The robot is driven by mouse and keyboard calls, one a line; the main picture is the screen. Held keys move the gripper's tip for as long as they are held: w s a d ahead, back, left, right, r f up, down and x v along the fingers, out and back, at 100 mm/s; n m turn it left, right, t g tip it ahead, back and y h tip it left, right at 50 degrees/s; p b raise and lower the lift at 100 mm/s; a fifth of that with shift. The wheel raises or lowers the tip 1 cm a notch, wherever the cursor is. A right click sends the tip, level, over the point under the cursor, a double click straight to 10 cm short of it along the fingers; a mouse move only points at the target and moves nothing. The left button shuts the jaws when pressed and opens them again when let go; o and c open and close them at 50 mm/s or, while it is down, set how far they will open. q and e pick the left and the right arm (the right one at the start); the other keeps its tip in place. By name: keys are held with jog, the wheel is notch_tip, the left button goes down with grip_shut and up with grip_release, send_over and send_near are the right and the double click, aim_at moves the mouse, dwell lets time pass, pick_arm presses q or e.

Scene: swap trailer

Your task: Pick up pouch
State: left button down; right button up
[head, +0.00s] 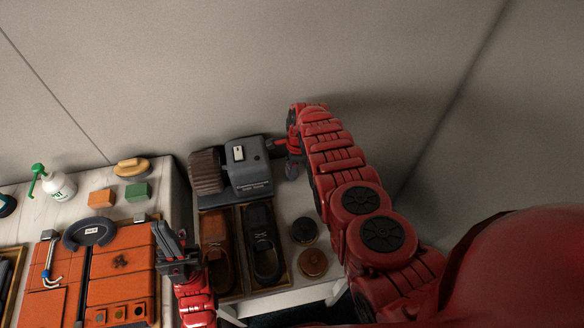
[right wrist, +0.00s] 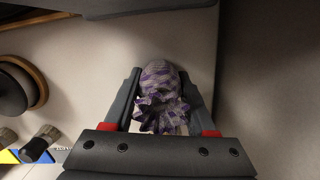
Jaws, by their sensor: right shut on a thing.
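The pouch (right wrist: 162,98), a crumpled purple and grey checked thing, sits between the two fingers of my right gripper (right wrist: 163,100) in the right wrist view. The fingers are shut on it from both sides. In the head view my right gripper (head: 282,147) is at the right side of the dark grey machine, and its fingertips and the pouch are hard to make out there. My left gripper (head: 172,236) is above the gap between the two tables, beside the orange case. Its dark fingers look apart and empty.
The grey machine (head: 248,178) stands at the back of the right table beside a brown ribbed block (head: 204,173). A tray (head: 238,291) with a brown shoe (head: 216,244) and a black shoe (head: 263,245) lies in front. Two round tins (head: 313,262) sit right. Walls close the back and right.

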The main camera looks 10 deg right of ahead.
jog(key=shift+r, duration=0.55)
notch_tip(320, 180, up, 8)
jog(key=shift+f+b, duration=0.1)
jog(key=shift+b, duration=0.6)
jog(key=shift+r, duration=0.45)
jog(key=shift+w+r+n, duration=0.15)
jog(key=shift+r+n, duration=0.2)
jog(key=shift+n, duration=0.15)
jog(key=n, duration=0.1)
jog(key=r+n, duration=0.1)
jog(key=n, duration=0.1)
jog(key=shift+a+r, duration=0.1)
jog(key=shift+a, duration=0.05)
jog(key=n, duration=0.2)
jog(key=r+n, duration=0.1)
jog(key=n, duration=0.1)
jog(key=s+r+n+g, duration=0.1)
jog(key=n, duration=0.1)
jog(key=shift+d+r+n, duration=0.1)
jog(key=shift+d+n, duration=0.2)
jog(key=s+d+r+n+h, duration=0.1)
jog(key=s+d+r+n, duration=0.1)
jog(key=n, duration=0.7)
jog(key=shift+s+d+r+n+g+b, duration=0.35)
jog(key=shift+s+d, duration=0.25)
jog(key=shift+s, duration=0.75)
